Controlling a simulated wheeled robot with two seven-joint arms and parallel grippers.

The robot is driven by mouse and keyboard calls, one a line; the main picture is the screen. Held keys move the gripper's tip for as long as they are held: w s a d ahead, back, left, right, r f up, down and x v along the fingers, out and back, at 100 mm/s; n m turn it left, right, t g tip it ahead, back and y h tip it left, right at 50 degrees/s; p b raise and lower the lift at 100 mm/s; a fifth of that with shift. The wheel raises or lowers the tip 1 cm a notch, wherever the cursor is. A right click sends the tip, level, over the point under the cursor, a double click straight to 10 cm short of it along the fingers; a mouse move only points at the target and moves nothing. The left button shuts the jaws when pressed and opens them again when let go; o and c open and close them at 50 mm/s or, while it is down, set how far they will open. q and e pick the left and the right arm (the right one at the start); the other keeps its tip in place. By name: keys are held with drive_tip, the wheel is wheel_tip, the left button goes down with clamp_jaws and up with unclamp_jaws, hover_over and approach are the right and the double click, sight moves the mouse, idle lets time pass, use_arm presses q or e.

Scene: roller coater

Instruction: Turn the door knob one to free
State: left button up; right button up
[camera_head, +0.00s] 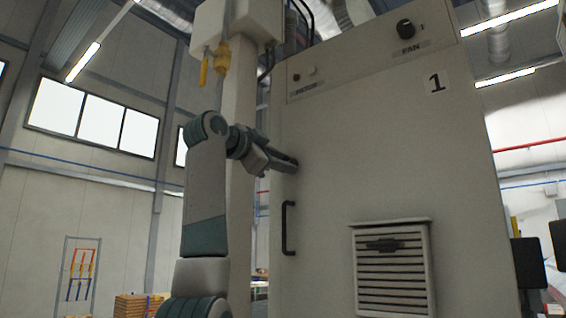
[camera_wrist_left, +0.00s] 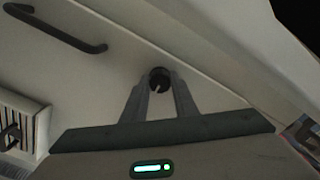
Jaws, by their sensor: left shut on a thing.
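The door knob (camera_wrist_left: 159,80) is small, round and dark with a pale mark on its face. It sits on the pale panel marked 1 (camera_head: 400,170), near the left edge and above the black bar handle (camera_head: 288,228). My left gripper (camera_head: 294,162) reaches the panel there. In the left wrist view my left gripper (camera_wrist_left: 160,92) has its two fingers on either side of the knob, shut on it. In the head view the knob is hidden by the fingers. My right gripper is not in view.
A louvred vent (camera_head: 392,268) stands out from the lower panel. A FAN knob (camera_head: 405,28) sits at the top. A post with a yellow valve (camera_head: 222,58) stands left of the panel, close behind my left arm. Dark boxes (camera_head: 527,263) stand at the right.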

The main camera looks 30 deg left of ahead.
use_arm(q)
drive_tip(key=o, duration=1.1)
drive_tip(key=shift+d, duration=0.1)
drive_tip(key=shift+c, duration=0.2)
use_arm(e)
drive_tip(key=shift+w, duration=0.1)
use_arm(q)
drive_tip(key=s+a+b, duration=0.1)
drive_tip(key=s+b, duration=0.4)
drive_tip(key=s, duration=1.2)
drive_tip(key=shift+s+a, duration=0.2)
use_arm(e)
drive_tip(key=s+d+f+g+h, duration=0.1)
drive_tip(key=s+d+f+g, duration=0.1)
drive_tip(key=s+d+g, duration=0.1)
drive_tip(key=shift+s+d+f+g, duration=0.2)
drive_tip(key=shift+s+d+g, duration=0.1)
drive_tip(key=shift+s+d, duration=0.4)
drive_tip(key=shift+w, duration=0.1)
